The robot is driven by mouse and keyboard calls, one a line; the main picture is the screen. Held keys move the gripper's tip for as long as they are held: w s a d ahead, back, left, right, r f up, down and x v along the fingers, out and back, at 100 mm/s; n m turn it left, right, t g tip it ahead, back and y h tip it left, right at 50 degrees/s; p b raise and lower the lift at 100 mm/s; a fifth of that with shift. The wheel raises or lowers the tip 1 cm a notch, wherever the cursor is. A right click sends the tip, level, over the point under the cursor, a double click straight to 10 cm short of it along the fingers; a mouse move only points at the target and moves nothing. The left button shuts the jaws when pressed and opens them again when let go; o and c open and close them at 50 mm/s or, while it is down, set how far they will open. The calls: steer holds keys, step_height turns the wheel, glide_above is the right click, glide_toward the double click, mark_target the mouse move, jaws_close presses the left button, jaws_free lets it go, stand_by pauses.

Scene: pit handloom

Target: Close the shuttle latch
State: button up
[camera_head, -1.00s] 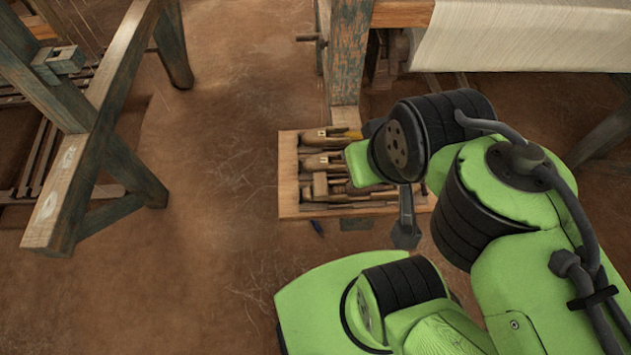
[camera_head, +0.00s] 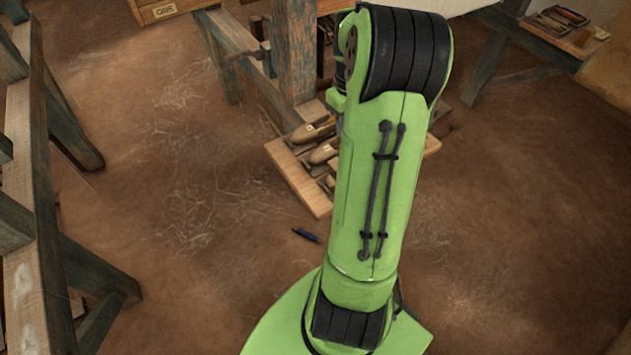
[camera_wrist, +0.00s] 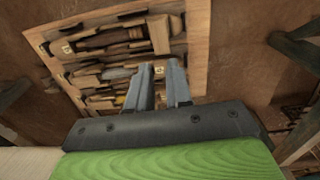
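In the head view, wooden boat-shaped shuttles (camera_head: 312,132) lie in a shallow wooden tray (camera_head: 297,180) on the floor, partly hidden behind my arm. In the wrist view, the tray (camera_wrist: 198,50) holds several shuttles (camera_wrist: 105,40) and other wooden tools side by side. I cannot make out a latch on any of them. My gripper (camera_wrist: 160,67) shows in the wrist view with its two grey fingers apart and nothing between them. Its fingertips appear over the tray's right part; the height above it is unclear. The gripper is hidden in the head view.
Loom posts and beams stand behind the tray, including a thick post (camera_head: 294,50). A wooden frame (camera_head: 35,200) stands at the left. A shelf with tools (camera_head: 560,25) is at the back right.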

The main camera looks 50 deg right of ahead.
steer(key=f+b, duration=0.1)
steer(key=f, duration=0.4)
steer(key=f+b, duration=0.2)
steer(key=f, duration=0.4)
steer(key=f+b, duration=0.2)
steer(key=f, duration=0.3)
steer(key=shift+s+d+f, duration=0.15)
steer(key=shift+d+f, duration=0.1)
steer(key=shift+c, duration=0.2)
jaws_close()
